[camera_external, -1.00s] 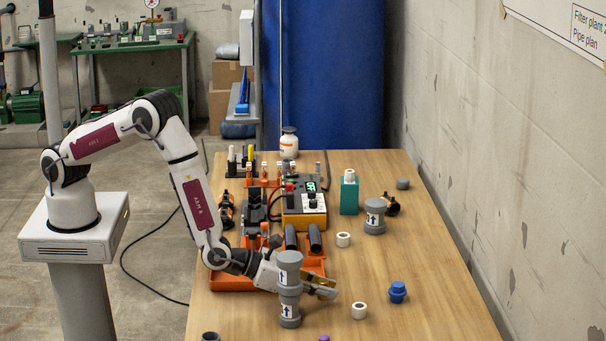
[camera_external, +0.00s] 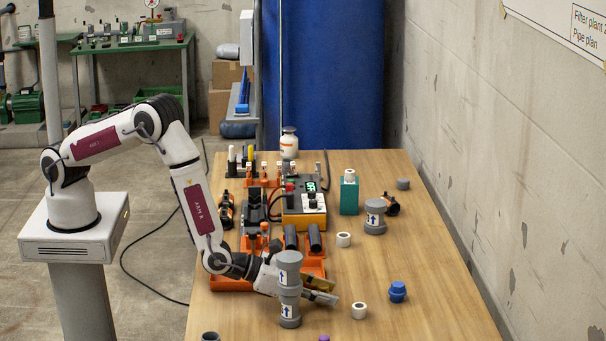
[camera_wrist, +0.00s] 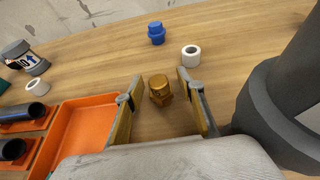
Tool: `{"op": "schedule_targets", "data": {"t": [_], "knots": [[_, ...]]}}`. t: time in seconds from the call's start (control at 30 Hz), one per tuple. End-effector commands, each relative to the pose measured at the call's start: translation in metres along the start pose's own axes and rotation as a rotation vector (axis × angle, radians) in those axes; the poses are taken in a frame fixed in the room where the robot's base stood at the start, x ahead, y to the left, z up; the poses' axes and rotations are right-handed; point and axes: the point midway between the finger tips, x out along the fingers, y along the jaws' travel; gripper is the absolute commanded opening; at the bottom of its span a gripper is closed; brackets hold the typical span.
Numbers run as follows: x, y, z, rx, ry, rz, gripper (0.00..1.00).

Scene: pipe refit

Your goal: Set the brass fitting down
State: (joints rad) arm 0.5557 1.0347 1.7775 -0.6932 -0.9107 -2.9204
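The brass fitting (camera_wrist: 160,88) stands on the wooden table between my fingers in the wrist view, with a gap on each side. My gripper (camera_wrist: 160,92) is open around it, its brass-coloured finger pads spread apart. In the external view my gripper (camera_external: 330,292) is low over the table, partly behind a tall grey pipe piece. I cannot make out the fitting there.
The tall grey pipe piece (camera_external: 288,270) stands close beside my gripper and also shows large in the wrist view (camera_wrist: 280,110). A white ring (camera_external: 359,311) and a blue fitting (camera_external: 398,292) are to the right. An orange tray (camera_wrist: 85,135) lies left in the wrist view.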

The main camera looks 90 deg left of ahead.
Motion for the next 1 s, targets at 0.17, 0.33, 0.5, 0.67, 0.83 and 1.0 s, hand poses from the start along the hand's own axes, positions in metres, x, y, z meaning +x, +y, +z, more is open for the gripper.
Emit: {"op": "schedule_targets", "data": {"t": [0.17,0.33,0.5,0.67,0.83,1.0], "knots": [[0.0,0.0,0.001,0.0,0.0,0.0,0.38],[-0.002,0.0,0.005,0.0,-0.001,0.0,0.38],[-0.009,-0.001,0.012,0.001,0.001,-0.001,0.38],[-0.025,-0.001,0.011,0.001,0.001,-0.002,0.38],[-0.046,-0.001,0.011,0.001,0.0,-0.001,0.38],[-0.067,-0.001,0.011,0.001,0.001,-0.002,0.38]]}}
